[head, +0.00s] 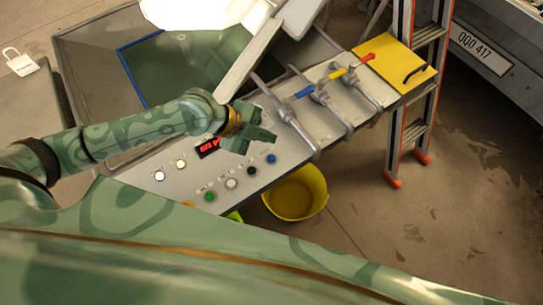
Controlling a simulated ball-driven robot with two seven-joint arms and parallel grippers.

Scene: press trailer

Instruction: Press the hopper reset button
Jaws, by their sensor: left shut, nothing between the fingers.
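The grey control panel (190,185) carries several round buttons. A white button (159,175) and an orange-ringed one (181,163) sit on its left part. A green button (210,197), a pale grey one (231,184), a black one (252,170) and a blue one (271,158) run in a slanted row along its front edge. The labels are too small to read, so I cannot tell which is the hopper reset button. My left gripper (266,137) is shut and empty over the panel, just behind the black and blue buttons. My right gripper is out of view.
A red digital display (208,147) lies beside my left wrist. Grey pipes with blue, yellow and red lever handles (335,75) stand to the right. A yellow bucket (297,193) is below the panel's front edge. An orange-railed ladder (400,110) stands further right.

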